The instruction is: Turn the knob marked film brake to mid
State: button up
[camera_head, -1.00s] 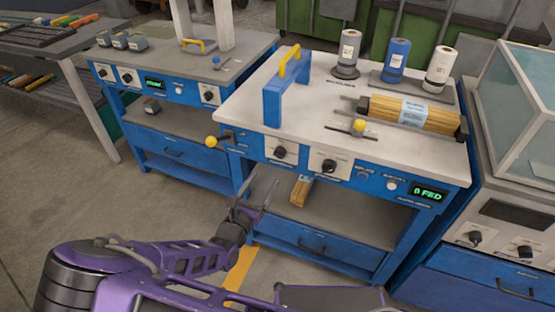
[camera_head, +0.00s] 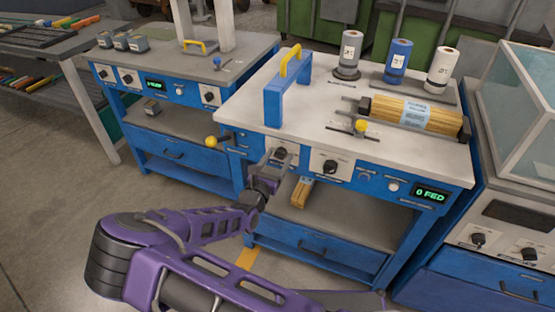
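The middle blue workstation's front panel carries two black knobs on pale plates. The left knob (camera_head: 280,153) is partly hidden by my gripper, and the right knob (camera_head: 330,167) is in clear view. The lettering is too small to read, so I cannot tell which is marked film brake. My gripper (camera_head: 279,160) is at the left knob, with its fingers apart on either side of it. Whether they touch the knob cannot be told.
A yellow-tipped lever (camera_head: 212,141) sticks out left of the left knob. A blue arch with a yellow handle (camera_head: 290,61) stands on the grey top (camera_head: 335,105). A green display (camera_head: 430,193) reads "0 FED". Neighbouring stations flank both sides.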

grip_shut()
jog(key=shift+r+m+p, duration=0.1)
jog(key=shift+m+p, duration=0.2)
jog(key=shift+p, duration=0.05)
jog(key=m+p, duration=0.2)
jog(key=shift+m, duration=0.3)
jog(key=m+p, duration=0.2)
jog(key=m, duration=0.8)
jog(key=shift+m, duration=2.2)
